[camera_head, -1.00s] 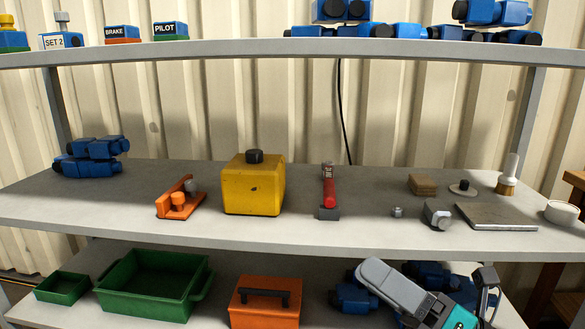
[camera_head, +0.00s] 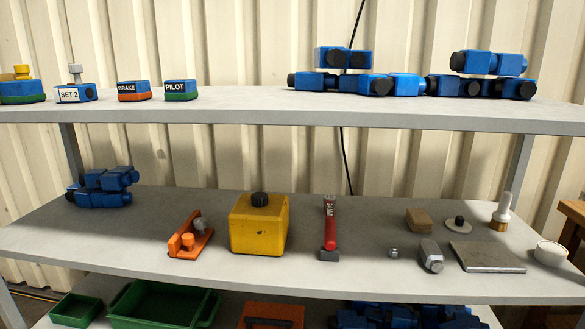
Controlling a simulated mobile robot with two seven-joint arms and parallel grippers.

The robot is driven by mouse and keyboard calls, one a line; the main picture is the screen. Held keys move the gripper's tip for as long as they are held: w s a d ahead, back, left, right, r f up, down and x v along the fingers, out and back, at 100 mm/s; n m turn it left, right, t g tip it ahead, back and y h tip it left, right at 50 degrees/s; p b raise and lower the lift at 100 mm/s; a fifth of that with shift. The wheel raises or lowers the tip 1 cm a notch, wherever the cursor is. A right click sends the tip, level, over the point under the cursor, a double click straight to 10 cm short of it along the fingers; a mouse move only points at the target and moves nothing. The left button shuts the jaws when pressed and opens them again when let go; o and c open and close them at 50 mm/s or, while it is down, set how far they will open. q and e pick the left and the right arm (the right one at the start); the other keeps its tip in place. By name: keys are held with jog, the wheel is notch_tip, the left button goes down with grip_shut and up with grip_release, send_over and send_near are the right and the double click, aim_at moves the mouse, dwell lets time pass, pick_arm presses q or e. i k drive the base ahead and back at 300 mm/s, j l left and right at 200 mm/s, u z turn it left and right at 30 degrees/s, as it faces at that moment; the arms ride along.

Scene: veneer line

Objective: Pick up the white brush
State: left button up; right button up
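The white brush (camera_head: 503,210) stands upright, bristles down, near the right end of the middle shelf (camera_head: 130,236). It has a white handle and short tan bristles. It stands behind the flat grey metal plate and to the right of a pale disc with a dark knob. Nothing touches its handle. Neither of my grippers is in the head view now.
Near the brush are the metal plate (camera_head: 487,257), the disc (camera_head: 455,223), a white round tub (camera_head: 551,253), brown blocks (camera_head: 418,219) and a metal block (camera_head: 431,256). A yellow box (camera_head: 259,225) and red-handled hammer (camera_head: 329,224) stand further left.

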aim_at(500, 218)
jog(key=z, duration=1.25)
